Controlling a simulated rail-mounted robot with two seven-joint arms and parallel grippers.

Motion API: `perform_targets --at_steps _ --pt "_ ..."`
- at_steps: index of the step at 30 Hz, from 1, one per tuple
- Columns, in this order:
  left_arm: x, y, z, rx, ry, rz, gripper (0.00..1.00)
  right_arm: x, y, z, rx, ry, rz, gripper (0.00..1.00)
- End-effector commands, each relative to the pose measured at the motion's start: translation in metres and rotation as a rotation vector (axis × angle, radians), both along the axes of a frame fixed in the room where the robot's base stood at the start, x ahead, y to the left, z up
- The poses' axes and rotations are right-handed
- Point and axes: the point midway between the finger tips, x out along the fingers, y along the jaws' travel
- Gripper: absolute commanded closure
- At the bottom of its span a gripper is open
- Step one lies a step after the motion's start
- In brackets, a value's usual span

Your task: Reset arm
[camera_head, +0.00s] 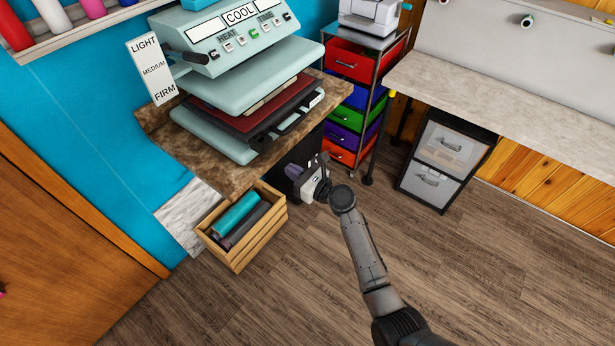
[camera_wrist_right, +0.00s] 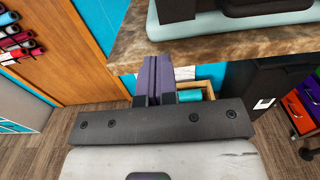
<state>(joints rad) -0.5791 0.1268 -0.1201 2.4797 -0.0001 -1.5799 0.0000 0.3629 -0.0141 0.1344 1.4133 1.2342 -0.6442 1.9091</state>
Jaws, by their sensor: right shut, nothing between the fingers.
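My right arm reaches in from the bottom of the head view. My right gripper (camera_head: 293,171) is beside the front edge of the brown stone-look counter (camera_head: 215,172), low and to the right of a wooden crate. In the right wrist view, the purple-grey fingers of my right gripper (camera_wrist_right: 153,76) are together, with nothing between them. They point toward the counter's edge and overlap the crate in that picture. My left gripper is not in view.
The wooden crate (camera_head: 262,241) on the floor holds a teal roll (camera_head: 236,213) and darker rolls. A heat press (camera_head: 230,80) stands on the counter. A coloured drawer cart (camera_head: 352,65) and grey drawer unit (camera_head: 440,160) stand right. The wood floor (camera_head: 480,270) is clear.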

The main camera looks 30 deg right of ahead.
Motion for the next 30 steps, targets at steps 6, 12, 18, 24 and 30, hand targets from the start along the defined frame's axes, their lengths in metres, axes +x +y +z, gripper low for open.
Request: perform_targets --at_steps 6,12,18,24,30 --pt "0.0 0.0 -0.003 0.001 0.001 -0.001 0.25 -0.029 -0.016 -0.001 -0.001 0.0 -0.002 1.0" --pt "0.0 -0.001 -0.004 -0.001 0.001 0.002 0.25 -0.041 -0.022 0.0 0.0 0.0 0.0 1.0" --pt "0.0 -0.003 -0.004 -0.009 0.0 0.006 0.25 -0.044 -0.023 0.0 -0.023 -0.012 0.0 1.0" --pt "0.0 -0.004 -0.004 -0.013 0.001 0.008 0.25 -0.047 -0.018 -0.003 -0.285 -0.135 0.042 1.0" --pt "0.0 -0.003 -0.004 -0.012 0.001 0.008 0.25 -0.06 -0.004 -0.02 -0.878 -0.358 0.224 1.0"
